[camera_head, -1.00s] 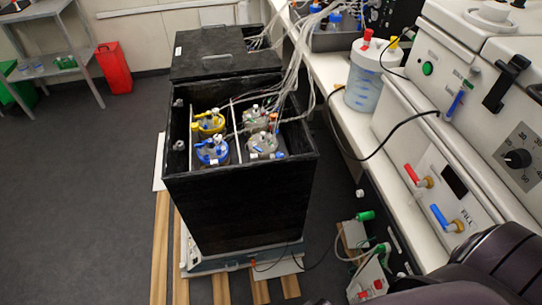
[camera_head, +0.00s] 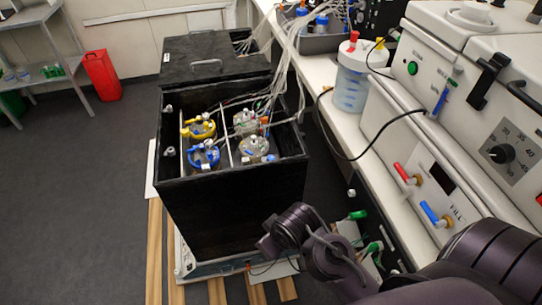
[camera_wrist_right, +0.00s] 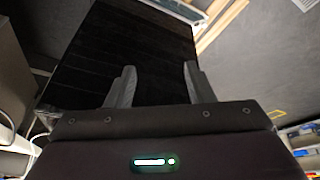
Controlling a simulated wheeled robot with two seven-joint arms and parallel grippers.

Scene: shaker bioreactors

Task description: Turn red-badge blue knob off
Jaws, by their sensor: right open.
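A blue-handled tap (camera_head: 430,213) sits on the front panel of the white bench machine, beside the word FILL. A red-handled tap (camera_head: 402,172) is above and left of it. A blue lever (camera_head: 440,100) is higher on the machine. I cannot make out a red badge on any of them. My right gripper (camera_wrist_right: 157,85) is open and empty in the right wrist view, its fingers apart in front of the black box (camera_wrist_right: 130,50). In the head view my right arm is low in front of the panel; its fingertips are not clear. My left gripper is out of view.
The black open box (camera_head: 232,210) holds several vessels with blue and yellow lids, tubing rising from them. A clear jar (camera_head: 352,88) stands on the white bench. A black cable loops down from the machine. Green-ended fittings (camera_head: 357,215) are low by the bench.

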